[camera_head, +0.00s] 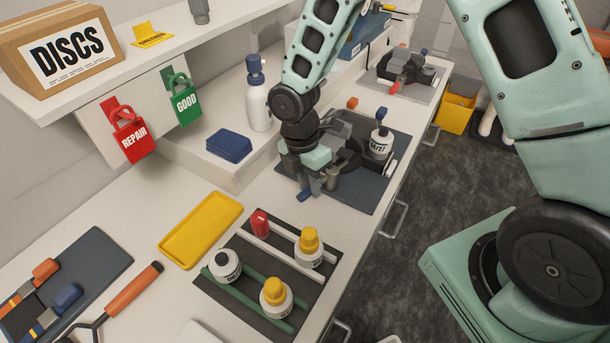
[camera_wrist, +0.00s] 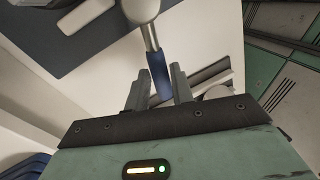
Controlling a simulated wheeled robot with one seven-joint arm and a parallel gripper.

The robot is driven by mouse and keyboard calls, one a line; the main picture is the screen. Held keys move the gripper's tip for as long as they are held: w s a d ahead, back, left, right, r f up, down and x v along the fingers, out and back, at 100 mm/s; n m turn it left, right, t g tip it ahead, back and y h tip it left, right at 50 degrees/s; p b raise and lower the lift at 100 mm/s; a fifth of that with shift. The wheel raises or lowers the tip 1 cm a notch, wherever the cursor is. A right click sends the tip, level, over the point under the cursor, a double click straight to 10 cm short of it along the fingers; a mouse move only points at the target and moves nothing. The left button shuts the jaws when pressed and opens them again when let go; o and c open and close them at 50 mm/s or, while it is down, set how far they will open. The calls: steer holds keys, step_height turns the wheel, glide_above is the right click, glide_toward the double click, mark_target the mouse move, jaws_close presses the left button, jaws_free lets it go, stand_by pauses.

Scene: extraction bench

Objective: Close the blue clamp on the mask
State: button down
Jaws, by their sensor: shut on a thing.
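The blue clamp's handle (camera_wrist: 160,74) is between my gripper's fingers (camera_wrist: 159,88) in the wrist view, on a metal rod from a pale rounded part. My gripper (camera_head: 306,183) is shut on this handle, low over the near left edge of the dark mat (camera_head: 352,201). In the head view a blue tip (camera_head: 304,196) shows below the fingers. The dark grey mask assembly (camera_head: 348,160) on the mat is partly hidden behind my gripper and wrist. I cannot tell the clamp's angle against the mask.
A white bottle (camera_head: 259,104) and blue cloths (camera_head: 229,145) are on the raised ledge at left. A rack (camera_head: 237,293) with several bottles and a yellow tray (camera_head: 201,229) are in front. Another device (camera_head: 407,72) stands farther back.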

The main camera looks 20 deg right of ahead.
steer(key=shift+s+d+n, duration=0.2)
steer(key=shift+s+n, duration=0.2)
steer(key=shift+n, duration=0.3)
steer(key=shift+s+d+n, duration=0.15)
steer(key=shift+s+n, duration=0.2)
steer(key=shift+n, duration=0.35)
steer(key=shift+s+h+p, duration=0.1)
steer(key=shift+h+p, duration=0.2)
steer(key=c, duration=1.2)
jaws_free()
steer(key=shift+c, duration=0.2)
steer(key=b+v, duration=0.1)
steer(key=v, duration=1.6)
steer(key=shift+r+b, duration=0.3)
steer(key=shift+s+d, duration=0.1)
